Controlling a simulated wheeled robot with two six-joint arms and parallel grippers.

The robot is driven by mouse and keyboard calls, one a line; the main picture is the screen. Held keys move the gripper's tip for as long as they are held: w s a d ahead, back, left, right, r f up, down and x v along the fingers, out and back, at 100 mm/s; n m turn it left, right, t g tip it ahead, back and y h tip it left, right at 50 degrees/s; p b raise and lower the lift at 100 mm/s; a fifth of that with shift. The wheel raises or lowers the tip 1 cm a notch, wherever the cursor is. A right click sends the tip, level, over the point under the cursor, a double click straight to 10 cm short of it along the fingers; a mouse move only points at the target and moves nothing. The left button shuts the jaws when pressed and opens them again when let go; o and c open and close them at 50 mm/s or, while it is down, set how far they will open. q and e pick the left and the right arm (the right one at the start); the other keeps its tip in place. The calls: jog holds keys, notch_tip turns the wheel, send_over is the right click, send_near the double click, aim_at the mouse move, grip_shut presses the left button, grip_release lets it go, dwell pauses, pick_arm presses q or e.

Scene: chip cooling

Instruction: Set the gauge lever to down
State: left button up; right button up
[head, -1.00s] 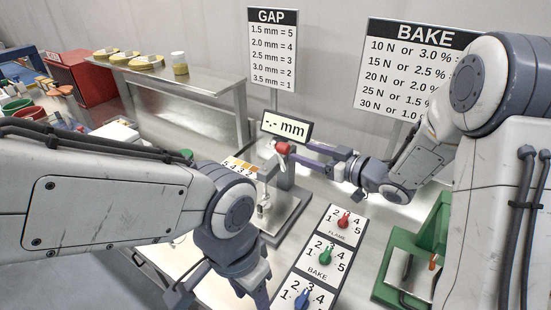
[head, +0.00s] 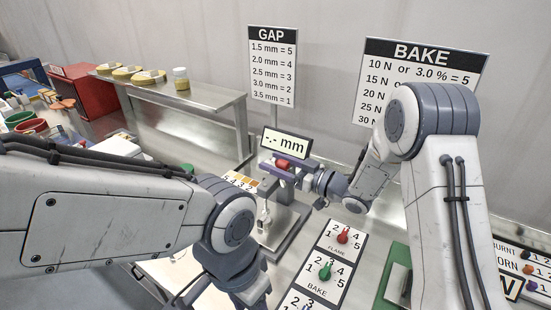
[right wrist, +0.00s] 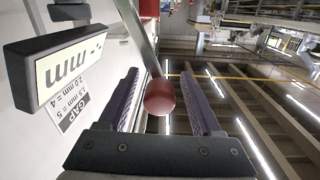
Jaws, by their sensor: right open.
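The gauge stands mid-view in the head view, with a display (head: 286,143) reading "-.- mm" and a grey stand base (head: 283,232). Its lever has a red part (head: 292,163) just below the display. In the right wrist view, a round red knob (right wrist: 160,98) ends a grey rod (right wrist: 144,42). My right gripper (head: 277,169) is at the lever and open. Its two purple fingers (right wrist: 161,98) lie on either side of the knob, with gaps visible. My left gripper (head: 248,296) is low in the head view, its fingertips cut off by the frame edge.
A panel with FLAME (head: 342,237) and BAKE (head: 325,272) dials lies in front of the gauge. A green machine (head: 392,280) stands right of it. The GAP sign (head: 273,65) and BAKE sign (head: 420,75) stand behind. A metal bench (head: 190,100) is at the back left.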

jog(key=shift+w+a, duration=0.1)
jog(key=shift+a, duration=0.15)
grip_shut()
dwell(1.4)
